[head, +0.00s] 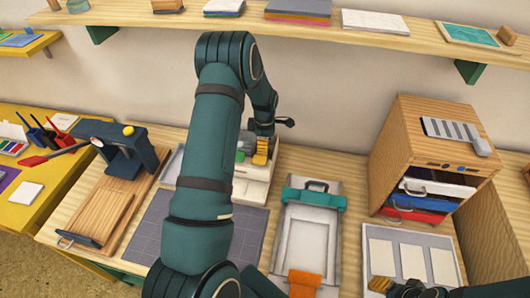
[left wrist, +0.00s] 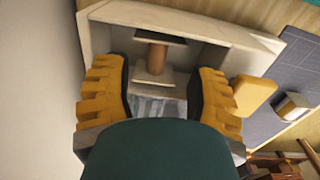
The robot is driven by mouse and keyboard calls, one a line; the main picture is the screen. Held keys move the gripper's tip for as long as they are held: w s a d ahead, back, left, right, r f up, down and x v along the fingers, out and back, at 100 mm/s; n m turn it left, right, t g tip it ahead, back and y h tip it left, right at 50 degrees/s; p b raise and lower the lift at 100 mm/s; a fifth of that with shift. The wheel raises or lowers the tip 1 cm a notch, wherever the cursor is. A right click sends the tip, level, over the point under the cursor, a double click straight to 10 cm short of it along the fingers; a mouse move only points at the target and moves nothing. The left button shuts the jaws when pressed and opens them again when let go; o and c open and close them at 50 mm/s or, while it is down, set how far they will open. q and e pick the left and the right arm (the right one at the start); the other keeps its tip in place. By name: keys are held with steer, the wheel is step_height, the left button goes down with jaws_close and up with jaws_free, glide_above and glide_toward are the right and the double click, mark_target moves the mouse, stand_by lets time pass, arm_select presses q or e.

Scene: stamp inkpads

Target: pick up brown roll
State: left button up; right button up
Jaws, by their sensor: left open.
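A brown roll (left wrist: 157,58), a short cylinder between a dark plate and a pale base, stands inside an open white box (left wrist: 220,31) in the left wrist view. My left gripper (left wrist: 161,82) is open, with its yellow fingers on either side of the space in front of the roll. The fingers look apart from it. In the head view the left gripper (head: 262,151) is over the white box (head: 252,190) at the back of the table. My arm hides part of the box, and I cannot make out the roll there.
A grey cutting mat (head: 158,232) lies left of my arm. A press with a teal clamp (head: 313,197) stands right of the box. A wooden cabinet (head: 412,130) is farther right. A long shelf (head: 300,27) runs above. My right gripper (head: 394,288) shows partly at the bottom edge.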

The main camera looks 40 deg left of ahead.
arm_select(q)
steer(key=f, duration=0.4)
steer(key=shift+w+f, duration=0.2)
steer(key=shift+f, duration=0.1)
steer(key=shift+c, duration=0.5)
jaws_close()
